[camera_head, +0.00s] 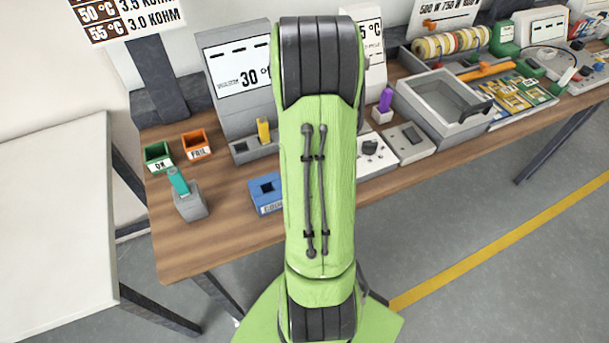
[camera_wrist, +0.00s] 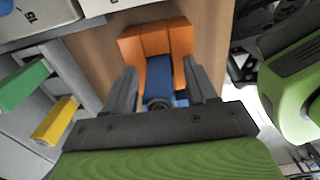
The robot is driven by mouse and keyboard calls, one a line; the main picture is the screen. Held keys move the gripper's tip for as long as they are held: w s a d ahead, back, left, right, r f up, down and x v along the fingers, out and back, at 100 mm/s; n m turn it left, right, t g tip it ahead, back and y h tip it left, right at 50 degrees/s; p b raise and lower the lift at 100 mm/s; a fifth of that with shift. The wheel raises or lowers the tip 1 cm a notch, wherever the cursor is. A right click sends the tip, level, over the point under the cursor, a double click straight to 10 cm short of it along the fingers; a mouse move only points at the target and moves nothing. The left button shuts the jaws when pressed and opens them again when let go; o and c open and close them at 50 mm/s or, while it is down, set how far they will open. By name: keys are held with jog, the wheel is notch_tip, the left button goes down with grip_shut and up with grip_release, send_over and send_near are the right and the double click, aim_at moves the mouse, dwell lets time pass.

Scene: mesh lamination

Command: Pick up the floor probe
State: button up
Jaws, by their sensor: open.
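My gripper (camera_wrist: 160,68) is open in the wrist view, with one dark finger on each side of a blue piece (camera_wrist: 160,72). The blue piece stands in or against an orange block-like holder (camera_wrist: 157,38). Its near end looks dark and rounded, partly hidden by the gripper body. No label shows on it, so I cannot tell for sure that it is the floor probe. I cannot tell whether the fingers touch it. In the head view my green arm hides the gripper and this spot.
A teal piece (camera_head: 178,181) stands in a grey block, left. A blue holder (camera_head: 265,193) sits beside my arm. Green (camera_head: 158,156) and orange (camera_head: 196,144) bins stand behind. A yellow piece (camera_head: 263,131) is at the meter; a grey tray (camera_head: 440,104) is right.

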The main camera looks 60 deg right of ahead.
grip_shut()
jog(key=shift+r, duration=0.15)
